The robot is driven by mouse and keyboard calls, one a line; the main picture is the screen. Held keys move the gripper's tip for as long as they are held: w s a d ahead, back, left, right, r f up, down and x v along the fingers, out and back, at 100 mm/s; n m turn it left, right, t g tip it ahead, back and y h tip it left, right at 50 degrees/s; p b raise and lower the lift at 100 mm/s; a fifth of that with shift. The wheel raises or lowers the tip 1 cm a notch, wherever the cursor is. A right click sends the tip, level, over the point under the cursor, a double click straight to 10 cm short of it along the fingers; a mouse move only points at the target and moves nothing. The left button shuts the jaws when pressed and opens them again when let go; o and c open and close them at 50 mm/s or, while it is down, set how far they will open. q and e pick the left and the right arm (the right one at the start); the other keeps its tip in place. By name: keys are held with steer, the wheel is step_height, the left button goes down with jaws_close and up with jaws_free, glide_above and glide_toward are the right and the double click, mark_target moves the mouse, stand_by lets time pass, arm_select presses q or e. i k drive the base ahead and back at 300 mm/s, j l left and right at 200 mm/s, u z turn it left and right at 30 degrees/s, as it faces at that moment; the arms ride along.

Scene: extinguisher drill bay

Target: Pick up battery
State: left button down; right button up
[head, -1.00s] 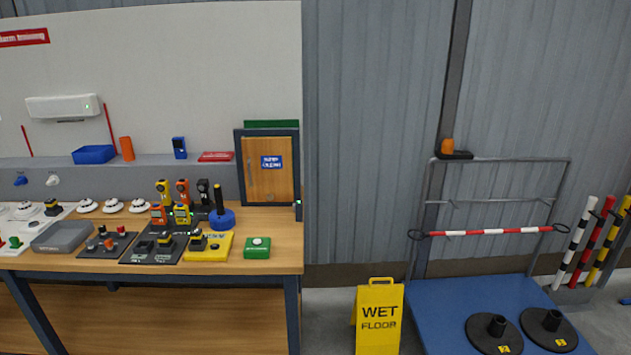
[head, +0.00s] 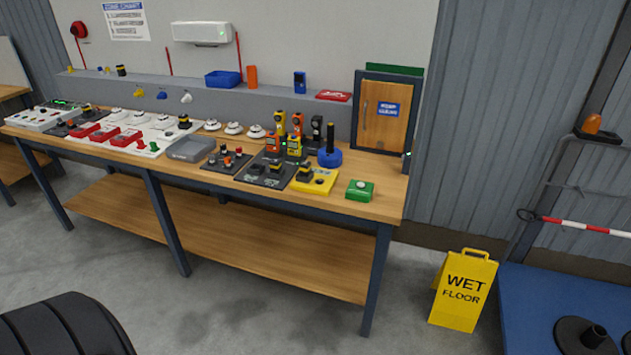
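No item is clearly recognisable as the battery at this size. Small black-and-yellow blocks that could be batteries sit on the workbench (head: 385,207): one is on the yellow pad (head: 322,187), one shows on the black tray (head: 248,178), and another black-and-yellow block (head: 184,121) is farther left. Orange and yellow handheld devices (head: 294,147) stand behind the tray. Neither gripper is in view.
A green box (head: 360,190) sits near the bench's right end, beside a blue base (head: 330,158) with a black post. A grey bin (head: 190,148) is mid-bench. A yellow wet-floor sign (head: 463,290) stands right of the bench, near a blue platform (head: 515,310). Floor before the bench is open.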

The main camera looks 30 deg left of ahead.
mark_target(305, 167)
steer(key=i+l+u, duration=0.2)
steer(key=u, duration=0.25)
steer(key=i+l+u, duration=0.3)
steer(key=u, duration=0.2)
steer(key=i+l+u, duration=0.25)
steer(key=l+u, duration=0.2)
